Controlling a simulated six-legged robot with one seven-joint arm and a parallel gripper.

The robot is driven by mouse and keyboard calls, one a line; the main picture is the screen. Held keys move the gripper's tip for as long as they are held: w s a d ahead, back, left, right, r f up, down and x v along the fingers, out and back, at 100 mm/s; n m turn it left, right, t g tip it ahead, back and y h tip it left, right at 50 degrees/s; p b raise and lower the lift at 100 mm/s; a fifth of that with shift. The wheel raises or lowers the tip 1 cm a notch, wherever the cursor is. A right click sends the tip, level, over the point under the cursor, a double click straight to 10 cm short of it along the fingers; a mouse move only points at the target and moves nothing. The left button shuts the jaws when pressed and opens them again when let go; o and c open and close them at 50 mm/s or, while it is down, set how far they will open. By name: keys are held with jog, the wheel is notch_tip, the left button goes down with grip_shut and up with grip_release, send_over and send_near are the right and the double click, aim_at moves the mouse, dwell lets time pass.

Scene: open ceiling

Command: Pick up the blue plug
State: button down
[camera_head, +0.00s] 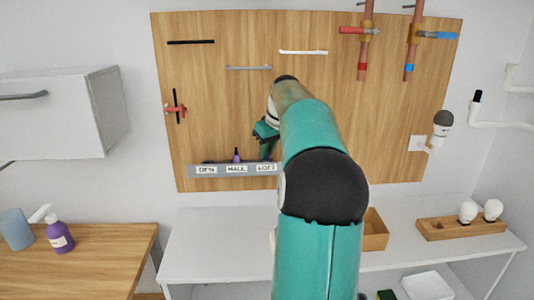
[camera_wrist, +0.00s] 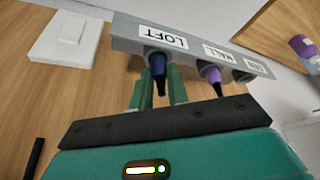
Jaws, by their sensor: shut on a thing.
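The blue plug (camera_wrist: 157,64) is dark blue and sits at the LOFT label of the grey rail (camera_wrist: 125,32) in the wrist view. My gripper (camera_wrist: 158,84) has its two green fingers on either side of the plug and is shut on it. The plug still appears to be at the rail, and I cannot tell whether it is seated or loose. In the head view my gripper (camera_head: 266,136) is at the right part of the rail (camera_head: 220,170), and my arm hides the rail's right end and the blue plug.
A purple plug (camera_wrist: 212,78) hangs at the HALL label, close beside my gripper. A white wall switch (camera_wrist: 65,40) is on the wooden board. In the head view, red-handled (camera_head: 357,31) and blue-handled (camera_head: 437,35) pipe valves are at the upper right.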

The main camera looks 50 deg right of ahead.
jog(key=shift+r, duration=0.5)
jog(key=s+a+r, duration=0.7)
jog(key=s+r, duration=0.4)
jog(key=shift+s+a+r, duration=0.25)
jog(key=shift+s+a, duration=0.05)
jog(key=shift+a, duration=0.1)
